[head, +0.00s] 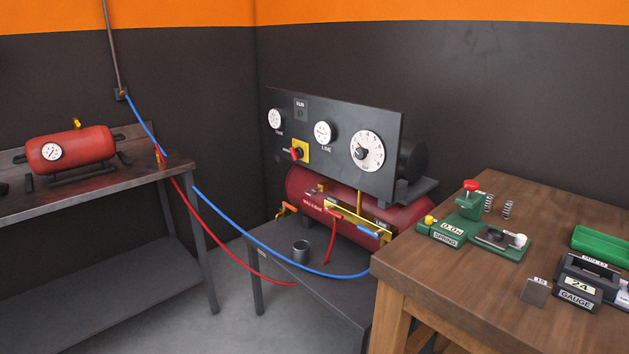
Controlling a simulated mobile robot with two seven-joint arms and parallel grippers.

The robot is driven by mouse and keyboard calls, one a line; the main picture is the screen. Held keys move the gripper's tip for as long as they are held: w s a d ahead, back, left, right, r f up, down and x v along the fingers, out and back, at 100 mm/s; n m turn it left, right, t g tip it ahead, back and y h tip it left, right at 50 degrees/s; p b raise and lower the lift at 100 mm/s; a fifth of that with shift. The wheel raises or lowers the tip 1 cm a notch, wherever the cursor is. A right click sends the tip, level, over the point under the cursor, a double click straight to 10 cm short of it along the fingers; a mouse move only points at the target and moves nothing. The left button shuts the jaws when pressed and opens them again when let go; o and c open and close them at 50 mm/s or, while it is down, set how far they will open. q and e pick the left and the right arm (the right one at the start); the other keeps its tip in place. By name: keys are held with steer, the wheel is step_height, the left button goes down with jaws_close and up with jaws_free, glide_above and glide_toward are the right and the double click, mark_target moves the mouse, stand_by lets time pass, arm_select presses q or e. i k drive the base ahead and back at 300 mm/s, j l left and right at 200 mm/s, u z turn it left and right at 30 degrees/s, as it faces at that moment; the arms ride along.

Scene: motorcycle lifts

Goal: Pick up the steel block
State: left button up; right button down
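A small grey metal block (535,292) with a pale label on its top edge sits on the wooden table at the lower right of the head view. It looks like the steel block; its label is too small to read surely. It stands just left of the black gauge device (578,282) marked 24 and GAUGE, with a narrow gap between them. Neither of my grippers shows in the head view.
The wooden table (440,262) also holds a green spring tester (470,235), two springs and a green tray (601,245). Left of it, a red compressor with a gauge panel (330,125) stands on a low grey table. Blue and red hoses (290,255) hang across the gap to the left bench.

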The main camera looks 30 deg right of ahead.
mark_target(536, 291)
steer(key=i+z, duration=0.2)
steer(key=z, duration=0.25)
steer(key=i+j+z, duration=0.1)
steer(key=i+z, duration=0.15)
steer(key=z, duration=2.8)
